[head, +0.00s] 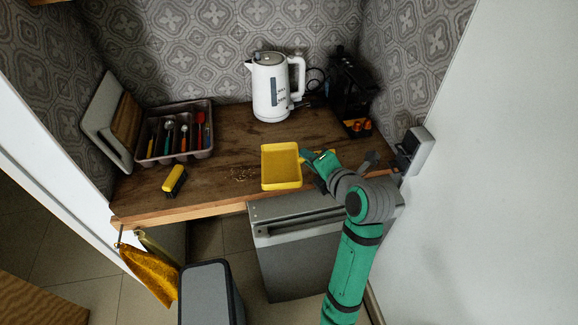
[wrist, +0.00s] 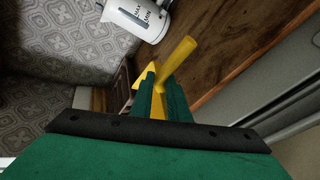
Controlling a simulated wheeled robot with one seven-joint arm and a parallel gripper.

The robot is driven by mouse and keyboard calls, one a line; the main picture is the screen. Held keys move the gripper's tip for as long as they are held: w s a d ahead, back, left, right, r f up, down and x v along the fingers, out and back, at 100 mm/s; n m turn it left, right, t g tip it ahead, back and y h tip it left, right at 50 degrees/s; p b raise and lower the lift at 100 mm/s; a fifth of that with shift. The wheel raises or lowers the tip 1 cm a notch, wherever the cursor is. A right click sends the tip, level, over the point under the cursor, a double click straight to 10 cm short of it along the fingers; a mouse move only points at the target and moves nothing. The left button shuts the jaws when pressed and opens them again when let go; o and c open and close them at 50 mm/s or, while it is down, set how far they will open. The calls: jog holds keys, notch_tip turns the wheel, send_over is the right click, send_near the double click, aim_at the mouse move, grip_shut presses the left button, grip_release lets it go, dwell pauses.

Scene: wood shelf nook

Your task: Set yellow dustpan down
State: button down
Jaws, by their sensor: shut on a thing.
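The yellow dustpan (head: 281,168) is at the front middle of the wooden counter in the head view, its open pan facing up. I cannot tell whether it touches the counter or is held just above it. My gripper (head: 312,160) is at its right side, shut on the dustpan. In the wrist view, my gripper (wrist: 161,92) has its green fingers closed around a yellow part of the dustpan (wrist: 178,58), which sticks out beyond them. My arm partly hides the counter to the right.
Crumbs (head: 241,174) lie left of the dustpan. A yellow-black brush (head: 174,179) lies farther left, before a cutlery tray (head: 174,158). A white kettle (head: 271,88) and black coffee machine (head: 350,97) stand behind. A yellow cloth (head: 149,272) hangs at the counter's front left.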

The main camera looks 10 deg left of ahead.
jog(key=w+f, duration=0.2)
jog(key=w, duration=0.1)
jog(key=w+f+n+g+y, duration=0.1)
jog(key=w+f, duration=0.1)
jog(key=w, duration=0.2)
jog(key=w+f+y, duration=0.1)
jog(key=w+f, duration=0.1)
jog(key=w, duration=0.2)
jog(key=shift+w+d+f+n, duration=0.1)
jog(key=shift+d+f+n, duration=0.1)
jog(key=shift+f+n, duration=0.1)
jog(key=shift+w+f, duration=0.5)
jog(key=shift+f, duration=0.15)
notch_tip(320, 180, down, 3)
jog(key=shift+a+r, duration=0.1)
jog(key=shift+s+d, duration=0.1)
jog(key=shift+d, duration=0.2)
jog(key=c, duration=1.7)
grip_release()
jog(key=shift+a, duration=0.15)
